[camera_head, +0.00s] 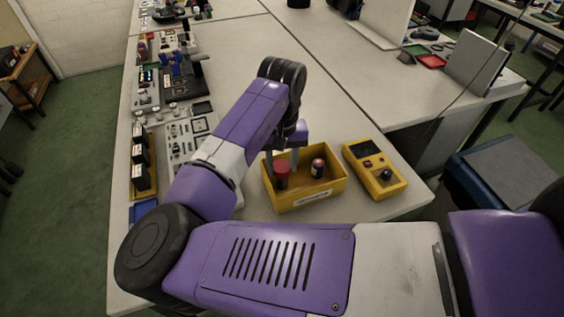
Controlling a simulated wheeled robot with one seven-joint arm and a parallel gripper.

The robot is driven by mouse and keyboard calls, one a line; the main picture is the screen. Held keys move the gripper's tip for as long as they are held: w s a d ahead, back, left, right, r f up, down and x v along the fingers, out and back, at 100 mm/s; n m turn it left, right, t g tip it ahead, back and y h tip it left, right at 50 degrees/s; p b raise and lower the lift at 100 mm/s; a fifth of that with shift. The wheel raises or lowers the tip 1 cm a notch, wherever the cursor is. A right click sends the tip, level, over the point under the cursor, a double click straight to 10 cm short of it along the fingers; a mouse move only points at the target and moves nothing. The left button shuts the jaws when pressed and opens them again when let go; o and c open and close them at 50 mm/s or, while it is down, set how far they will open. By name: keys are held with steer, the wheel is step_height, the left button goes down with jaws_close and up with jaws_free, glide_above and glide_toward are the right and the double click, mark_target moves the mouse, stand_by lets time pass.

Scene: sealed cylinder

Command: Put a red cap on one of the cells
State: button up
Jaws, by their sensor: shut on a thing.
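A yellow bin (335,187) stands on the pale table near its front edge. My gripper (281,162) reaches down into the left part of the bin, with one finger on each side of a red cap (282,167). It is shut on this cap. Dark red shows below the cap, and I cannot tell whether a cell is under it. To its right in the bin, apart from it, a small dark cell (318,168) with a pale band stands upright. My arm hides part of the bin's surroundings.
A yellow box with a black knob (375,169) is right of the bin. Left are a grey panel (187,142), a yellow rack with black and white blocks (143,165), and a blue tray (143,211). The table behind the bin is clear.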

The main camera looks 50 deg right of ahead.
mark_target(282, 167)
steer(key=shift+f, duration=1.15)
stand_by(0.8)
steer(key=o, duration=1.9)
steer(key=shift+c, duration=0.2)
steer(key=shift+r, duration=0.1)
steer(key=shift+r+p, duration=3.35)
steer(key=shift+r, duration=0.1)
